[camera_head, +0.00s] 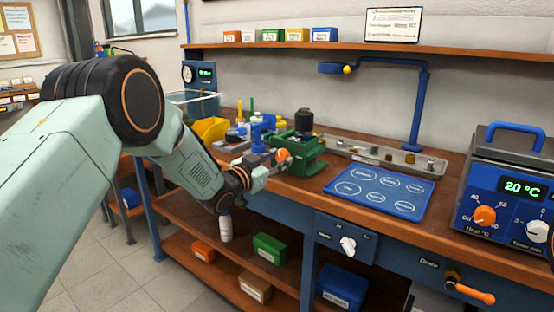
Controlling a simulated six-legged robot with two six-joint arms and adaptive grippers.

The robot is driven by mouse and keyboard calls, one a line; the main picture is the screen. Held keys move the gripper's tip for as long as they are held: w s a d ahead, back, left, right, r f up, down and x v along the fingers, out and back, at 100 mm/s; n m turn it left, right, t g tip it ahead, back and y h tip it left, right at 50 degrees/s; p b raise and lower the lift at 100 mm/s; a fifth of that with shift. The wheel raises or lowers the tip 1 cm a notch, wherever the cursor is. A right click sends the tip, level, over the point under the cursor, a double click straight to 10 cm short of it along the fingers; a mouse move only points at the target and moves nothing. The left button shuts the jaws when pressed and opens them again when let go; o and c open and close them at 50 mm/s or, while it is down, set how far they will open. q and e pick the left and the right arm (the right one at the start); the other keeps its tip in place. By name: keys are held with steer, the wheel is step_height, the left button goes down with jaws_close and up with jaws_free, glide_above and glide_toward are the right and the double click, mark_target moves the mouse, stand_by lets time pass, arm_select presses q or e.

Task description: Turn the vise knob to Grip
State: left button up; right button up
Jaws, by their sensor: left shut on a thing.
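A white knob (348,243) sits on a dark blue panel (326,226) on the bench's front edge. Small labels stand around it, too small to read. A green vise-like fixture (310,167) with a black part (304,121) stands on the bench top. My left gripper (272,164) is at the fixture's left side, shut on a small orange round piece (283,155). I cannot tell whether this piece is attached to the fixture. The gripper is up and left of the white knob, apart from it. My right gripper is out of view.
A blue mat (381,206) with marked ovals lies right of the fixture, before a metal tray (340,147) of small parts. A blue heater bath (490,210) stands at right, with an orange-handled drain valve (474,294) below.

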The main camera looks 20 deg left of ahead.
arm_select(q)
steer(key=m, duration=0.5)
steer(key=shift+m, duration=0.3)
steer(key=m, duration=0.5)
steer(key=shift+r+m+b, duration=0.1)
steer(key=shift+m+b, duration=0.2)
steer(key=shift+b, duration=0.1)
steer(key=m+b, duration=0.1)
steer(key=m, duration=0.4)
steer(key=m+b, duration=0.2)
steer(key=m, duration=0.3)
steer(key=shift+m+b, duration=0.35)
steer(key=shift+m, duration=0.05)
steer(key=o, duration=1.2)
